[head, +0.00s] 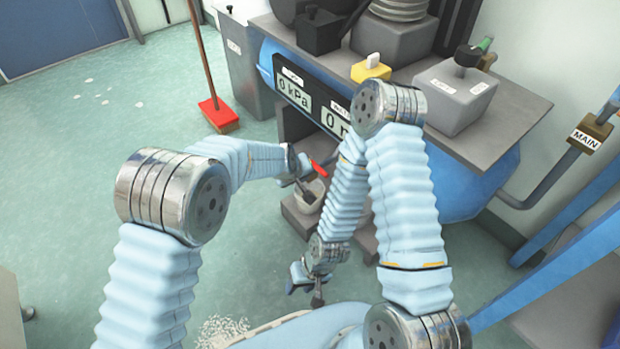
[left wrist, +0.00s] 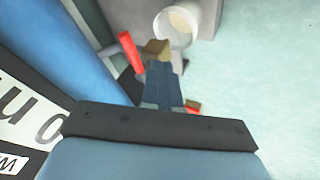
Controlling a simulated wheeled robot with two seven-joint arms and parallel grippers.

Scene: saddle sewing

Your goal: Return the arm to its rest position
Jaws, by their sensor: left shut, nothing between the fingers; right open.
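My left arm comes in from the left in the head view. Its gripper (head: 306,194) is shut and empty, beside a red handle (head: 319,169) low at the front of the machine. My right gripper (head: 317,297) is open, low near the bottom middle of the head view, apart from the machine.
A pale bucket (head: 309,197) stands under the red handle; it shows in the left wrist view too (left wrist: 178,24). A blue tank (head: 465,190) lies under the grey bench (head: 540,92). A red broom (head: 218,115) and grey bin (head: 240,60) stand behind. The floor at left is largely clear.

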